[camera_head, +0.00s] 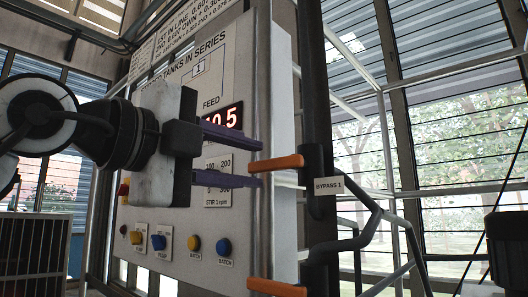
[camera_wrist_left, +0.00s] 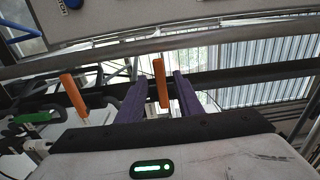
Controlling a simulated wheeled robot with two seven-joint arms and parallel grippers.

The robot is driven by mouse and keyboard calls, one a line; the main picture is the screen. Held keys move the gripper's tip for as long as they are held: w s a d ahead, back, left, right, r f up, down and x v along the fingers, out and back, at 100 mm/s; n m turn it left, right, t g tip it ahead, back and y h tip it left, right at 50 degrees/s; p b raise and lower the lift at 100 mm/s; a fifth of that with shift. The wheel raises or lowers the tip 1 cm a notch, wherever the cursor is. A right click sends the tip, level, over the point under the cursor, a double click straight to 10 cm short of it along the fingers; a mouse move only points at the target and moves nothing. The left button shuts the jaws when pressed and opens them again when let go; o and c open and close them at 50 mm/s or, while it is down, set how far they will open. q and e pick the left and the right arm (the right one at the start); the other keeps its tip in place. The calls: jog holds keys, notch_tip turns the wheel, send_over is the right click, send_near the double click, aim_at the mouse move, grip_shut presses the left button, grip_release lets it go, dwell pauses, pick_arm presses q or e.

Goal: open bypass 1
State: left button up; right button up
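My left gripper (camera_head: 258,162) comes in from the left, its two purple fingers apart, one above the other. An orange lever handle (camera_head: 276,163) is at the fingertips, at a height between them, beside the dark pipe that bears the "BYPASS 1" tag (camera_head: 330,186). A second orange handle (camera_head: 276,287) is lower on the pipework; one also shows at left in the wrist view (camera_wrist_left: 74,96). My right gripper is not in view.
A control panel (camera_head: 175,215) with a red display (camera_head: 222,115) and yellow and blue buttons stands just behind the left gripper. A dark vertical pipe (camera_head: 312,80) and bent piping (camera_head: 365,230) are at its right. Louvred windows (camera_head: 460,120) lie behind.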

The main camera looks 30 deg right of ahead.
aim_at(261, 166)
pick_arm(q)
jog(key=shift+p+x, duration=0.65)
jog(key=shift+x, duration=1.35)
grip_shut()
